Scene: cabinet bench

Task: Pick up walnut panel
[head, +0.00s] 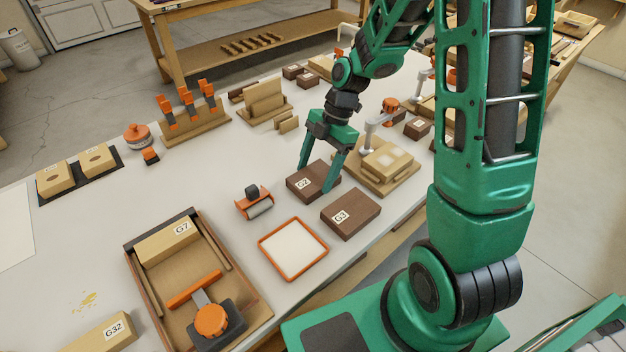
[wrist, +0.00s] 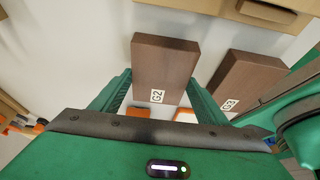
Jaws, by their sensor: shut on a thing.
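A dark brown walnut panel labelled G2 (head: 309,186) is between the fingers of my green gripper (head: 316,180) in the head view. The gripper is shut on it, one finger on each side. In the wrist view the G2 panel (wrist: 163,68) lies between the two fingers, with its label end toward the gripper. I cannot tell whether it touches the bench. A second dark panel, labelled G3 (head: 351,214), lies beside it to the lower right, apart from it. G3 also shows in the wrist view (wrist: 245,80).
An orange-rimmed white tray (head: 293,250) and an orange roller tool (head: 255,203) lie to the left of the panels. A light wooden fixture (head: 386,165) stands close on the right. A wooden tray (head: 255,302) holds block G7 and an orange-handled tool.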

